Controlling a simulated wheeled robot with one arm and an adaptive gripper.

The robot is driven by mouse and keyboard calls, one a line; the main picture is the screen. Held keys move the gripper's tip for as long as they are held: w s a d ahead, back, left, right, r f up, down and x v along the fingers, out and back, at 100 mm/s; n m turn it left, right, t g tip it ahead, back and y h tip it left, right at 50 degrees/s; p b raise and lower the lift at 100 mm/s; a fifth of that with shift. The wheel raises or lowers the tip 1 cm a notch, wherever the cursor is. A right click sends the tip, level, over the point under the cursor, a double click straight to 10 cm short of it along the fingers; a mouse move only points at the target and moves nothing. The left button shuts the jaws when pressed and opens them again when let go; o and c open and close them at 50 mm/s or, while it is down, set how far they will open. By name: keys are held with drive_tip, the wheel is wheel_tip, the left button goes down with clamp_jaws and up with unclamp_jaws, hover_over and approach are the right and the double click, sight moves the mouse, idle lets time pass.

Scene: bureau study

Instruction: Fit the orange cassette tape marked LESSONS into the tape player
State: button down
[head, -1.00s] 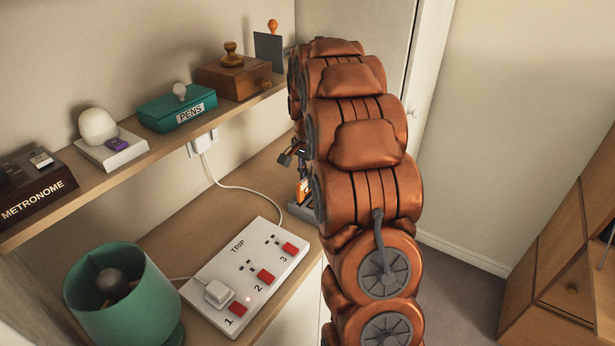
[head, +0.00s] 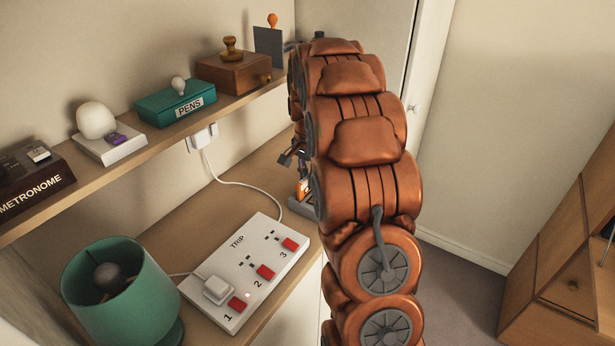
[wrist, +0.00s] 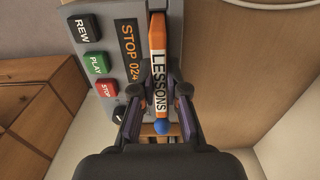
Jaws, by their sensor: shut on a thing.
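In the wrist view my gripper (wrist: 157,104) is shut on the orange cassette tape (wrist: 157,36), whose white label reads LESSONS. The tape is edge-on between the two fingers, with a blue knob at its near end. The grey tape player (wrist: 113,18) lies beyond the fingers, with REW, PLAY and STOP buttons and a display reading STOP 024. The tape overlaps the player's right part; I cannot tell how deep it sits in any slot. In the head view my arm hides most of the player, and only a bit of orange and grey shows beside it.
A white power strip (head: 250,265) marked TRIP and a green lamp (head: 122,290) stand on the desk. The shelf above holds a metronome (head: 35,190), a teal PENS box (head: 175,103) and a wooden box (head: 232,75). A wooden cabinet (head: 560,270) is at right.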

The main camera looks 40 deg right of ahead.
drive_tip(key=shift+f+b, duration=0.4)
drive_tip(key=shift+f, duration=0.45)
idle(0.3)
drive_tip(key=c, duration=0.9)
unclamp_jaws()
drive_tip(key=shift+r+p, duration=0.35)
drive_tip(key=shift+r, duration=3.15)
